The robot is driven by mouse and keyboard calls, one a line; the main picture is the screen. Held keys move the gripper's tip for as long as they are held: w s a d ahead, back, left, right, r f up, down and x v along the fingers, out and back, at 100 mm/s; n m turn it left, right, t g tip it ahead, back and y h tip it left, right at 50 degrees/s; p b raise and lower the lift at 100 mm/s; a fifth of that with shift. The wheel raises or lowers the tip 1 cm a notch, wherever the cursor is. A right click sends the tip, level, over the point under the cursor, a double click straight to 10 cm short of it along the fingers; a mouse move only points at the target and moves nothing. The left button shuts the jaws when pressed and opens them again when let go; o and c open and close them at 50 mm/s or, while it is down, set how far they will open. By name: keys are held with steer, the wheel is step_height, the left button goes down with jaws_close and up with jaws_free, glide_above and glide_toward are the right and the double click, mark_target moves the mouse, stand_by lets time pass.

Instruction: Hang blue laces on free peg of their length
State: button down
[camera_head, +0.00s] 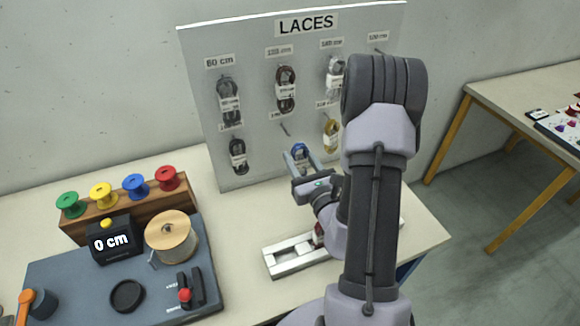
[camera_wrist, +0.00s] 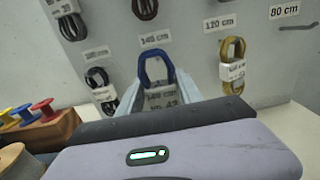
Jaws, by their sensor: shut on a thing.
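The blue laces (camera_wrist: 155,70) are a looped bundle with a white paper band (camera_wrist: 160,99); its print seems to read 140 cm, though small. My gripper (camera_wrist: 158,112) is shut on the bundle at its band, the blue loop standing up above the fingers. In the head view my gripper (camera_head: 300,166) holds the blue laces (camera_head: 299,151) in front of the lower middle of the lace board (camera_head: 258,130). A bare peg (camera_head: 285,129) shows just above them there, under a label. In the wrist view a 140 cm label (camera_wrist: 155,38) is above the loop, which hides that peg.
Dark laces (camera_wrist: 101,88) hang left of the blue ones and yellow laces (camera_wrist: 232,65) right, under 120 cm. Another bare peg (camera_wrist: 298,27) is under 80 cm. A white slotted fixture (camera_head: 290,256) lies below my arm; spools (camera_head: 135,185) and a measuring station (camera_head: 110,240) stand left.

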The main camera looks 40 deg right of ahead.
mark_target(282, 133)
steer(key=shift+w+d+f+b, duration=0.1)
steer(key=shift+w+d+b, duration=0.05)
steer(key=shift+w+b, duration=0.2)
steer(key=shift+w+d+f+b, duration=0.1)
steer(key=shift+w+b, duration=0.1)
steer(key=shift+w, duration=0.15)
steer(key=shift+w+r+p, duration=0.2)
steer(key=shift+w+p, duration=0.15)
steer(key=shift+p, duration=0.05)
steer(key=shift+f+p+x, duration=0.15)
steer(key=shift+p+x, duration=0.65)
steer(key=shift+x, duration=0.6)
steer(key=shift+f+p+x, duration=0.15)
steer(key=shift+p+x, duration=0.6)
steer(key=shift+x, duration=0.65)
steer(key=shift+w+d+f, duration=0.2)
steer(key=shift+w+f, duration=0.35)
steer(key=shift+w, duration=0.25)
steer(key=c, duration=0.7)
jaws_free()
